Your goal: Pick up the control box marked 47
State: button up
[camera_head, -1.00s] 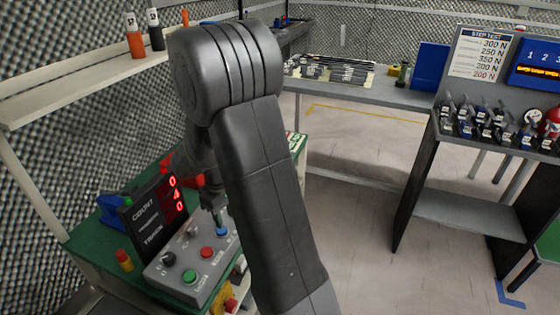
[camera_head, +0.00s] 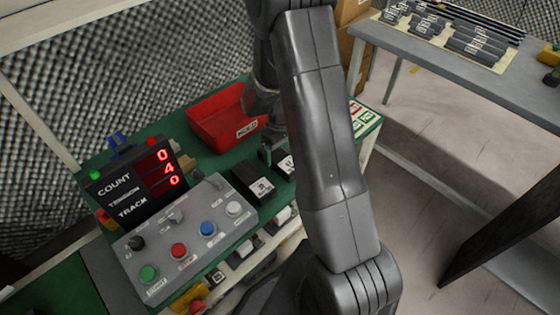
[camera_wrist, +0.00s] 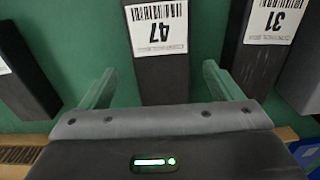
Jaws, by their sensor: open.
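In the wrist view the control box marked 47 (camera_wrist: 160,75) is a dark block with a white barcode label that reads upside down. It lies on a green surface. My gripper (camera_wrist: 159,72) is open, with one pale green finger on each side of this box and a gap to it on both sides. A box marked 31 (camera_wrist: 262,60) lies to the right, close to the right finger. In the head view my gripper is mostly hidden by my arm, above dark boxes (camera_head: 255,172) whose numbers are too small to read.
Another labelled dark box (camera_wrist: 22,75) lies at left in the wrist view. In the head view, a red tray (camera_head: 215,118) stands behind the boxes, on the green bench (camera_head: 240,90). A button panel (camera_head: 190,240) and a count display (camera_head: 135,185) stand to the left.

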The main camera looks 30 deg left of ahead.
aim_at(280, 157)
jog(key=shift+s+f, duration=0.1)
jog(key=shift+f, duration=1.7)
jog(key=c, duration=1.3)
jog(key=shift+r, duration=0.1)
